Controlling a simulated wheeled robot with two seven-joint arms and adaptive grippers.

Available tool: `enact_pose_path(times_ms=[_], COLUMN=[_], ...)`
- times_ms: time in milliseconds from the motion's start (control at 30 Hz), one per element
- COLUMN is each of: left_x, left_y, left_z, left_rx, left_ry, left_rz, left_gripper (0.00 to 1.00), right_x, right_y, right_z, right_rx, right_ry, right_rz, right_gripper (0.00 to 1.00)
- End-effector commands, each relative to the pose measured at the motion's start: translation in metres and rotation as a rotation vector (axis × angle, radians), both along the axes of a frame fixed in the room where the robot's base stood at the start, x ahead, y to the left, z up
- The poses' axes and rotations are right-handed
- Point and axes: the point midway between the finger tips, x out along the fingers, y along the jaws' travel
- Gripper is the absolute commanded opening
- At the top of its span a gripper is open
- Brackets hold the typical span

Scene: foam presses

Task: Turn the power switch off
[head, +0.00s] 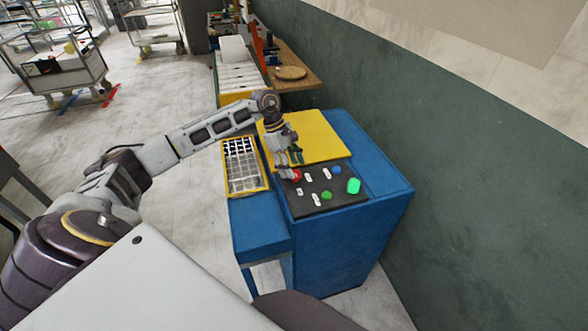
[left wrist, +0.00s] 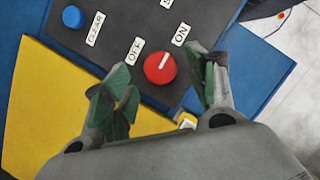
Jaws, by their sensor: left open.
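The power switch is a round red knob (left wrist: 160,67) with a white pointer line on the black control panel (head: 328,190). In the left wrist view its line points up and right, toward the ON label (left wrist: 181,34); the OFF label (left wrist: 134,51) is to its left. In the head view the red knob (head: 296,175) is partly hidden by my left gripper (head: 289,160). The gripper is open, and in the left wrist view its fingers (left wrist: 160,90) lie on either side of the knob. I cannot tell whether they touch it. My right gripper is not in view.
The panel also carries a blue button (left wrist: 73,17), a green button (head: 327,196) and a bright green button (head: 353,186). A yellow plate (head: 310,135) lies behind the panel, and a yellow-framed grid tray (head: 243,187) is to its left. A dark green wall (head: 430,140) stands right.

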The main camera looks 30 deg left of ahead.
Motion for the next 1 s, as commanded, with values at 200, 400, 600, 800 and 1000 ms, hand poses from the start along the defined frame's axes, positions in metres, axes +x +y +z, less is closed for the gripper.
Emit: enact_pose_path(times_ms=[200, 400, 600, 800, 1000], left_x=[0.000, 0.001, 0.001, 0.001, 0.001], left_y=[-0.007, -0.009, -0.009, -0.009, -0.009], left_z=[-0.017, -0.023, -0.023, -0.023, -0.022], left_rx=[0.000, 0.000, 0.000, 0.000, 0.000], left_ry=[0.001, 0.000, 0.000, 0.000, 0.000], left_rz=[0.000, 0.000, 0.000, 0.000, 0.000], left_gripper=[0.57, 0.57, 0.57, 0.36, 0.13], right_x=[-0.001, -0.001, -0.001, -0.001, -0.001], right_y=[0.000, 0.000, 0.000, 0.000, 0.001], right_z=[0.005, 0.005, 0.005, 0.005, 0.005], right_rx=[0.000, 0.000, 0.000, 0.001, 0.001], right_ry=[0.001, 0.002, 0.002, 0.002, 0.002], right_rz=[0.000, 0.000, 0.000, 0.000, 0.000], right_gripper=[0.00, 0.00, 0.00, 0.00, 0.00])
